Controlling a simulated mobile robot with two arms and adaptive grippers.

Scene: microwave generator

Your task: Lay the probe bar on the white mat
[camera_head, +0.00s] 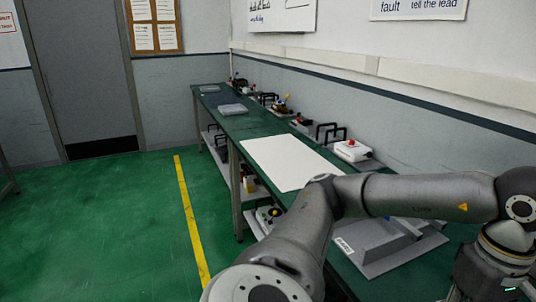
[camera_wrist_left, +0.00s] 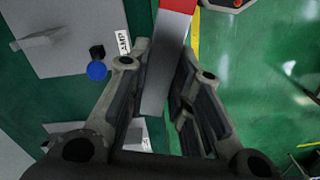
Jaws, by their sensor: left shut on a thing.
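The probe bar (camera_wrist_left: 160,80) is a grey bar with a red end at the top of the left wrist view. My left gripper (camera_wrist_left: 164,62) is shut on it, with one finger on each side. The bar is held above the green surfaces below, its lower part between the fingers. The white mat (camera_head: 285,160) lies flat and bare on the green bench in the head view. My arm crosses in front of the bench near the mat's front edge. The gripper and the bar do not show in the head view. My right gripper is not in view.
A grey panel with a label (camera_head: 380,242) is on the near bench. Black handles and small devices line the wall. Green floor with a yellow line (camera_head: 190,220) is open at left.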

